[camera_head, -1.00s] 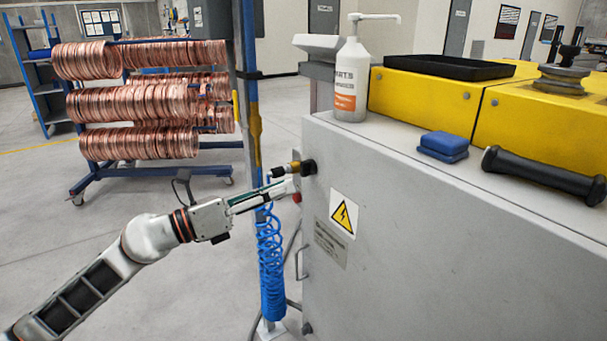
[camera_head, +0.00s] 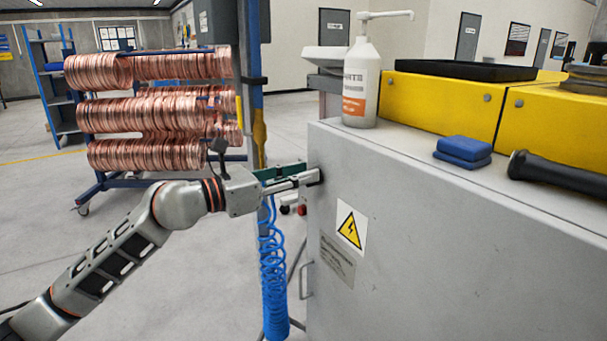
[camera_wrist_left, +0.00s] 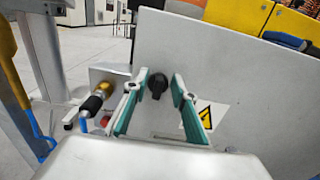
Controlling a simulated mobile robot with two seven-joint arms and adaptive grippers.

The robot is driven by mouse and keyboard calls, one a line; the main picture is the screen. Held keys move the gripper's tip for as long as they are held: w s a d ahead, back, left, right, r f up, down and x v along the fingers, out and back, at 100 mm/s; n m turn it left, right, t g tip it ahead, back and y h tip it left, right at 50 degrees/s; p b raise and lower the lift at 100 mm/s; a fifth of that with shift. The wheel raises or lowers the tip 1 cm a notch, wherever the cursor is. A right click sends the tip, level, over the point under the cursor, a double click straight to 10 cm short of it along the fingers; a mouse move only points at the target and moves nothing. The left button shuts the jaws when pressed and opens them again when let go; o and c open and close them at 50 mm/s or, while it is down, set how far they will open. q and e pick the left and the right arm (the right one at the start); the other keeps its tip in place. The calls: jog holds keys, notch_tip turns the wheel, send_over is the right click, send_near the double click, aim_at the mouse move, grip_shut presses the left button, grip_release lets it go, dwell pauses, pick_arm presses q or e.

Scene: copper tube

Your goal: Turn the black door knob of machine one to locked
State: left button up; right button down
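The black door knob (camera_wrist_left: 157,84) sits on the grey cabinet front (camera_wrist_left: 235,75) in the left wrist view. My left gripper (camera_wrist_left: 160,82) is open, with its two green-lined fingers on either side of the knob. I cannot tell whether either finger touches it. In the head view my left gripper (camera_head: 308,176) reaches the cabinet's upper left face, and its fingers largely hide the knob there. The knob's exact turn angle is hard to read. My right gripper is not in view.
A yellow-and-black air fitting (camera_wrist_left: 97,98) and a red button (camera_wrist_left: 106,120) are left of the knob. A blue coiled hose (camera_head: 273,270) hangs below my left gripper. A warning label (camera_head: 351,230) is on the cabinet. A copper coil rack (camera_head: 90,190) stands behind my arm.

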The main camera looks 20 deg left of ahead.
pick_arm(q)
jog(key=shift+w+d, duration=0.25)
grip_shut()
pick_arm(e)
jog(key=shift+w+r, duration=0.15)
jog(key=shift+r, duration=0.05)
